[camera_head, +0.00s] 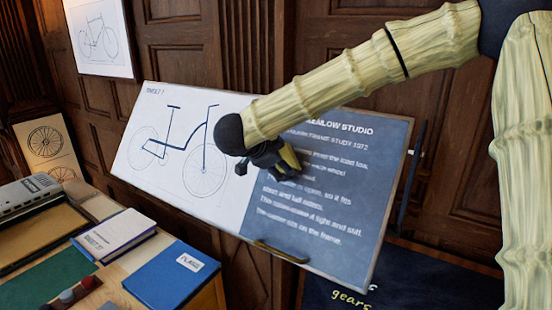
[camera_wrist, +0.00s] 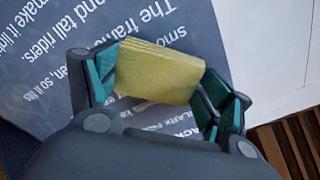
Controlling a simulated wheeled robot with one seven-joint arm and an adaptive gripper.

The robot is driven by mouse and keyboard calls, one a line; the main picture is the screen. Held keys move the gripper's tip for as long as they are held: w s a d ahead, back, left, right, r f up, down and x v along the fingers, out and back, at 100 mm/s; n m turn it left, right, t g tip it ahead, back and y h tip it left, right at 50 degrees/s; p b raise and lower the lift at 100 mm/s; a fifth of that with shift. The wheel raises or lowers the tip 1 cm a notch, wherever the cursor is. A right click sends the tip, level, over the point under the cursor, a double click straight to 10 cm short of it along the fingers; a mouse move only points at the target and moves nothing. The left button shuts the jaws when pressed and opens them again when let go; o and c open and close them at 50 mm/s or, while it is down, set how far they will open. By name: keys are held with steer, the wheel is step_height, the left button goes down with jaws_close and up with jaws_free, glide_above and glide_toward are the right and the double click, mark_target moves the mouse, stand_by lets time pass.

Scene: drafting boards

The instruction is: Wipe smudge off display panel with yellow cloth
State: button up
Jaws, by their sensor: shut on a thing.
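The display panel (camera_head: 222,197) is a tilted board with a white bicycle drawing on its left and a dark blue text area on its right. My gripper (camera_head: 280,162) is in front of the panel, over the upper left of the blue text area. In the wrist view my gripper (camera_wrist: 160,80) is shut on the yellow cloth (camera_wrist: 158,72), a folded block between its two fingers. The cloth (camera_head: 290,157) shows only partly in the head view. It is close to the panel; I cannot tell whether it touches. I see no clear smudge; my arm and gripper hide part of the text.
A desk at lower left holds a blue book (camera_head: 165,278), a white-covered book (camera_head: 114,235) and a grey machine (camera_head: 30,198). A small brass handle (camera_head: 281,252) sits at the panel's lower edge. A dark chalkboard (camera_head: 420,285) is below right. Dark wood panelling stands behind.

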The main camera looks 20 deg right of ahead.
mark_target(301, 166)
steer(key=shift+s+d+f, duration=0.1)
steer(key=shift+s+d, duration=1.65)
steer(key=shift+s, duration=0.3)
steer(key=shift+s, duration=0.1)
steer(key=shift+s+d, duration=0.95)
steer(key=shift+s, duration=0.3)
steer(key=shift+w, duration=0.1)
steer(key=shift+w+a, duration=1.15)
steer(key=shift+w, duration=0.2)
steer(key=shift+w, duration=0.1)
steer(key=shift+w+a, duration=0.95)
steer(key=shift+w, duration=0.25)
steer(key=shift+w, duration=0.1)
steer(key=shift+w+a, duration=1.1)
steer(key=shift+w, duration=0.15)
